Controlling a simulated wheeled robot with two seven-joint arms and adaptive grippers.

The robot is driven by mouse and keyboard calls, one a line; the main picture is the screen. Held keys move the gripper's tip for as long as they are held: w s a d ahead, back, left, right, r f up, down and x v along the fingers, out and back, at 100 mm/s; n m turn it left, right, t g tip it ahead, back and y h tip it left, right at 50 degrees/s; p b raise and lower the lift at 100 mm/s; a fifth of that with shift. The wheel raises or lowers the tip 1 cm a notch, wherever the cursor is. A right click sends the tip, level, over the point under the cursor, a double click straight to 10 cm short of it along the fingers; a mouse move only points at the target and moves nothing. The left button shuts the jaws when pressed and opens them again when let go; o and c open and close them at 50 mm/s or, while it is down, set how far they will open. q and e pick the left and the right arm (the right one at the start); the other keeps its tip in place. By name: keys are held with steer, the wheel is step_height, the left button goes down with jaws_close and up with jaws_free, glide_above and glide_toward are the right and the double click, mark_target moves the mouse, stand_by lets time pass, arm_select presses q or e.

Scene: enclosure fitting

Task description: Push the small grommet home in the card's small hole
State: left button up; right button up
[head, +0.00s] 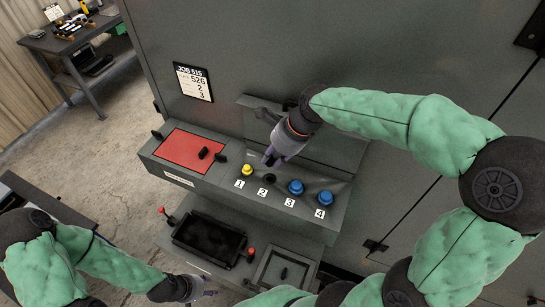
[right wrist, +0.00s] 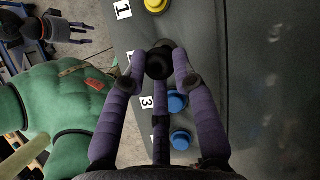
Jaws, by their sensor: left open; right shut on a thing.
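My right gripper (head: 270,160) reaches down over the sloped panel from the upper right. In the right wrist view its purple fingers (right wrist: 163,70) are shut on a small black grommet (right wrist: 159,62). The grommet is in line with position 2, between the yellow plug and a blue plug. A dark round spot (head: 268,179) shows above label 2; I cannot tell whether the grommet touches it. The job card (head: 193,82) on the cabinet shows 526, 2 and 3 in small print. My left gripper (head: 208,293) is open and empty at the bottom, away from the panel.
A yellow plug (head: 247,170) sits at 1, blue plugs at 3 (head: 295,187) and 4 (head: 325,197). A red plate (head: 185,150) with small black parts lies left. A black tray (head: 209,240) with red-topped posts stands below. A side bench (head: 75,40) is far left.

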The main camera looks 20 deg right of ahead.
step_height(320, 180, down, 2)
steer(key=shift+f+b, duration=0.1)
steer(key=shift+b, duration=0.55)
step_height(320, 180, down, 3)
steer(key=b, duration=0.2)
steer(key=shift+a+b, duration=0.1)
steer(key=shift+b, duration=0.2)
steer(key=shift+s, duration=0.15)
steer(key=shift+p, duration=0.5)
stand_by(0.7)
steer(key=shift+f+b, duration=0.6)
steer(key=shift+f, duration=0.45)
stand_by(0.3)
steer(key=o, duration=1)
steer(key=shift+c, duration=0.2)
steer(key=v, duration=0.7)
steer(key=shift+r, duration=0.2)
